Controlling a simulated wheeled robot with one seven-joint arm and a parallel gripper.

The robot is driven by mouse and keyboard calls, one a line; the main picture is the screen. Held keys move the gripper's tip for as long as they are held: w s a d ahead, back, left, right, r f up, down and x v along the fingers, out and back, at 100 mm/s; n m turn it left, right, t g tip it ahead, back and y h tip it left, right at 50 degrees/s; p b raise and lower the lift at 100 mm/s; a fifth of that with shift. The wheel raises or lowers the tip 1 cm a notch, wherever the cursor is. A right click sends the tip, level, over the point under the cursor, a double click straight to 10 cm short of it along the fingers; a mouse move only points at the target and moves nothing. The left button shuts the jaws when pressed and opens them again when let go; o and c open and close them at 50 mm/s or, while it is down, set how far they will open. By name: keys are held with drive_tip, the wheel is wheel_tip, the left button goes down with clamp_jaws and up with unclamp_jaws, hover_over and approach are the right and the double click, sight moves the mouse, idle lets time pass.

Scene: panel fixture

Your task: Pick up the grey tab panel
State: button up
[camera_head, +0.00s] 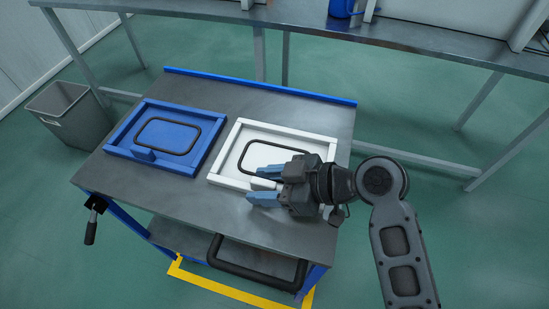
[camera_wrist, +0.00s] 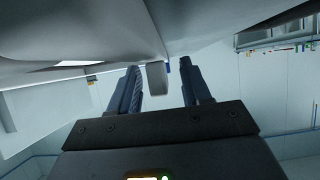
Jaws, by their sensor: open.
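The pale grey, almost white panel (camera_head: 222,173) lies flat on the right half of the cart top, with a raised rim and a black rounded ring on it. Its small pale tab (camera_head: 261,184) is at the near edge, partly hidden by my gripper. My gripper (camera_head: 258,186) reaches in from the right, with its blue fingers open on either side of the tab. In the wrist view the tab (camera_wrist: 157,78) stands between the two spread fingers, with a gap visible on both sides. It appears closer to the left finger.
A blue panel (camera_head: 113,140) with a blue tab and black ring lies left of the pale one. The metal cart top (camera_head: 120,178) has a blue back rail and a black front handle (camera_head: 255,277). A grey bin (camera_head: 70,118) stands left; a workbench (camera_head: 420,40) runs behind.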

drive_tip(key=shift+a+f, duration=0.15)
drive_tip(key=shift+a, duration=0.1)
drive_tip(key=shift+c, duration=0.3)
clamp_jaws()
